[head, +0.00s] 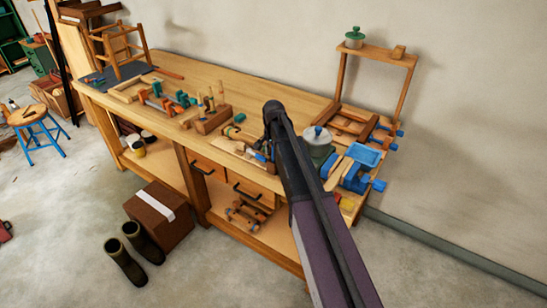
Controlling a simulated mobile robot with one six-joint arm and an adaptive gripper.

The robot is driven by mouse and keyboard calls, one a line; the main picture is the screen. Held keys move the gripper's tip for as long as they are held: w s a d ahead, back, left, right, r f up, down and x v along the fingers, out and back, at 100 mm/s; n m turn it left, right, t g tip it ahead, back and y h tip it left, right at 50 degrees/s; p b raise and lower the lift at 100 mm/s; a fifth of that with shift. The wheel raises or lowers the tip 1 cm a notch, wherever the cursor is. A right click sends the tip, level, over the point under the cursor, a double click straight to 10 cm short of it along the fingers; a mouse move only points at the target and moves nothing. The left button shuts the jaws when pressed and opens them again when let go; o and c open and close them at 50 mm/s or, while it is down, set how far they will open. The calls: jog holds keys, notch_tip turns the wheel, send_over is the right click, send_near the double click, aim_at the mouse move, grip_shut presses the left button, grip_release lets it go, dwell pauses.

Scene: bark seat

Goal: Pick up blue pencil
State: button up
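I cannot make out a blue pencil for certain in the head view. Small blue and dark items (267,152) lie on the wooden workbench (228,82), just left of my arm, but they are too small to identify. My arm rises from the bottom of the picture across the right part of the bench and hides part of its top.
Wooden clamps and tools crowd the bench. A lidded grey-green pot (318,144) and a blue vise (361,160) are at its right end, near a wooden frame (378,54). A cardboard box (158,215) and boots (127,258) stand on the floor in front.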

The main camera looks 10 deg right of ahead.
jog(key=c, duration=0.9)
jog(key=shift+r, duration=0.15)
notch_tip(320, 180, up, 10)
jog(key=p, duration=1)
dwell(0.3)
jog(key=shift+f+b, duration=0.85)
jog(key=shift+f, duration=0.15)
jog(key=shift+r, duration=0.1)
jog(key=shift+a, duration=0.1)
